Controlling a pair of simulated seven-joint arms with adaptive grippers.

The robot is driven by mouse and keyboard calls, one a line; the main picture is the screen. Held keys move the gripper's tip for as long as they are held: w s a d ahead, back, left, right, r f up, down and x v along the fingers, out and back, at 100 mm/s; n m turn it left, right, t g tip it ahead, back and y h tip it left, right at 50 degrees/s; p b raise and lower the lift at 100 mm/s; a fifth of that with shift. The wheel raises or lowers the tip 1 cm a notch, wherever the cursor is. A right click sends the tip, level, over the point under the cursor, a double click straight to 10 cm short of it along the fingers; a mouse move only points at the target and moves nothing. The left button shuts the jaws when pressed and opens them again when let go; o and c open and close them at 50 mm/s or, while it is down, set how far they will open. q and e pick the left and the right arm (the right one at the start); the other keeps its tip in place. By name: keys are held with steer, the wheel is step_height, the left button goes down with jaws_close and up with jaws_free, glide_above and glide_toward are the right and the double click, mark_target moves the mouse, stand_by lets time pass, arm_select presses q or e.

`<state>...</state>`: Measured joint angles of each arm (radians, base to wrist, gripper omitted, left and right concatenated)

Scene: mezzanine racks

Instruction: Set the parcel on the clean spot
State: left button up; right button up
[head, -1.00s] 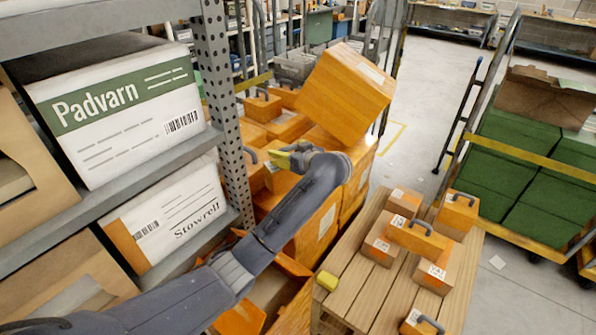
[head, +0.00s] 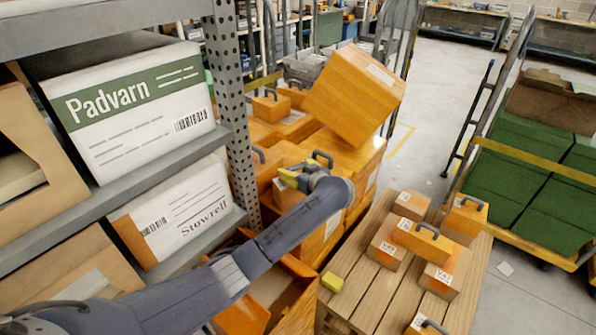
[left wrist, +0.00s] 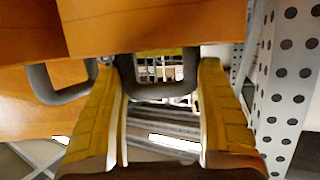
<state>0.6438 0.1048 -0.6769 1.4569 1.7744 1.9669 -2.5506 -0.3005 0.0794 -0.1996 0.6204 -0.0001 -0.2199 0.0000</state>
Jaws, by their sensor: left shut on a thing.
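My left gripper (head: 289,178) has yellow fingers and is over the orange boxes between the shelf rack and the pallet. In the left wrist view its fingers (left wrist: 158,110) are on either side of a dark grey handle (left wrist: 155,88) on an orange parcel (left wrist: 150,28), and it is shut on that handle. In the head view the gripper and wrist hide much of this parcel. Several small orange parcels with grey handles, one of them here (head: 421,243), stand on the slatted wooden pallet (head: 372,262). I cannot make out which place is the clean spot. My right gripper is not in view.
A large orange box (head: 352,95) leans tilted on the stack behind the gripper. The rack's perforated post (head: 232,110) is close on the left. An open orange box (head: 285,290) is below my arm. A trolley with green crates (head: 515,165) stands right. Some pallet slats are bare.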

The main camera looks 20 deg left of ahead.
arm_select(q)
steer(key=o, duration=1.6)
steer(key=shift+c, duration=0.2)
